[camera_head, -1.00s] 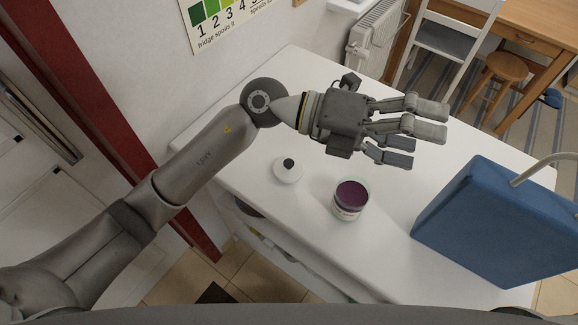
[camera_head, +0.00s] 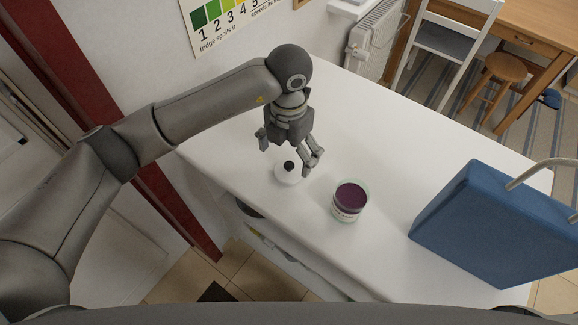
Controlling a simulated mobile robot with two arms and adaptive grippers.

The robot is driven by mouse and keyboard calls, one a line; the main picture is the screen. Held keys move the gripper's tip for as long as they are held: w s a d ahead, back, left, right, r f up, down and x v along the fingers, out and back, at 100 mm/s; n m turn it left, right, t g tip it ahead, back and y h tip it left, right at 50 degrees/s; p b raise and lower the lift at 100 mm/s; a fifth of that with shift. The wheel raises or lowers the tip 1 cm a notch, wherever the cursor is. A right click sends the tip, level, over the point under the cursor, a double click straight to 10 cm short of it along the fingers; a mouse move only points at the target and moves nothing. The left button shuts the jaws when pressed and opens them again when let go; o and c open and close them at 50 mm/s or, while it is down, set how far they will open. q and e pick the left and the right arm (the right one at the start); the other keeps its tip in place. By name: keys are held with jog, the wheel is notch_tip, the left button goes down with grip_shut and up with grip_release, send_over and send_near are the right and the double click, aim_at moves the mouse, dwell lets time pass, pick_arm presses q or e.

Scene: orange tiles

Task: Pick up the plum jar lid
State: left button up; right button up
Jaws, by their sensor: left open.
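The lid (camera_head: 284,177) is a small white disc with a dark round knob, lying on the white counter. The plum jar (camera_head: 350,202) is a glass jar with dark purple contents and a pale label, standing open to the right of the lid. My left gripper (camera_head: 289,154) points down just above and behind the lid, with its fingers spread open and nothing between them. The fingertips are close to the knob; I cannot tell whether they touch the lid. My right gripper is not in view.
The white counter (camera_head: 400,140) is clear around the lid and jar. A blue box-like object (camera_head: 490,225) with a pale curved tube stands at the right. A wall with a colour chart (camera_head: 235,20) is behind. A chair, stool and wooden table stand beyond the counter.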

aim_at(289, 165)
pick_arm(q)
jog(key=f+p, duration=0.1)
jog(key=f, duration=0.2)
jog(key=f+p, duration=0.1)
jog(key=f, duration=0.1)
jog(key=shift+w+f+p, duration=0.25)
jog(key=shift+w+p, duration=0.05)
jog(key=shift+p, duration=0.05)
jog(key=shift+f, duration=0.25)
jog(key=c, duration=0.9)
